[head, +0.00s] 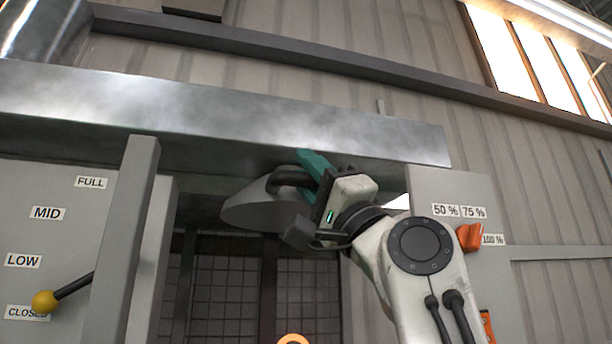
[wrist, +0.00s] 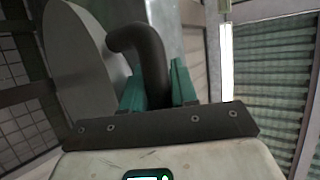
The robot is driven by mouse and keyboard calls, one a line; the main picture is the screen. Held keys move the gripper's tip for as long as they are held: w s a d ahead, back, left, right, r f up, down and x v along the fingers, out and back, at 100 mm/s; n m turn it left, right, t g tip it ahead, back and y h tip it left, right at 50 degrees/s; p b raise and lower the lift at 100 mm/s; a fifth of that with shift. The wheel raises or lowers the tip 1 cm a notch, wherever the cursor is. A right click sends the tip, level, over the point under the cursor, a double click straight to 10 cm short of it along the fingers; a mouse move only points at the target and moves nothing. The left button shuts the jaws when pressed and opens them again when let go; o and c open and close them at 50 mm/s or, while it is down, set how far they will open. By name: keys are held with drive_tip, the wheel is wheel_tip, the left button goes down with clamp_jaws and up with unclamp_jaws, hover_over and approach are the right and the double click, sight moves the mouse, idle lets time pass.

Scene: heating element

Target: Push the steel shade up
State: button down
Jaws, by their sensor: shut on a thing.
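The steel shade (head: 258,213) is a grey piece with a rounded edge, high in the opening under a wide metal beam. In the wrist view the shade (wrist: 82,75) stands at the left. A dark curved handle (head: 288,178) comes out of it; in the wrist view the handle (wrist: 150,55) bends down between my teal fingers. My gripper (head: 318,168) is at the handle, just below the beam, and is shut on it. In the wrist view my gripper (wrist: 157,92) has a finger on each side of the handle. The fingers hide part of the handle.
The metal beam (head: 220,115) runs close above my gripper. A lever with a yellow knob (head: 45,301) is at CLOSED on the left panel. An orange knob (head: 470,237) is by the percent labels on the right. Dark mesh (head: 220,285) fills the opening below.

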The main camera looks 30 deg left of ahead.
drive_tip(key=shift+d+r, duration=0.1)
drive_tip(key=shift+r, duration=0.2)
drive_tip(key=c, duration=1)
unclamp_jaws()
drive_tip(key=shift+f, duration=0.1)
drive_tip(key=shift+f, duration=0.15)
drive_tip(key=shift+d+f+b, duration=0.15)
drive_tip(key=shift+f+b, duration=0.15)
drive_tip(key=b+v, duration=0.4)
drive_tip(key=v, duration=0.6)
drive_tip(key=shift+r, duration=0.1)
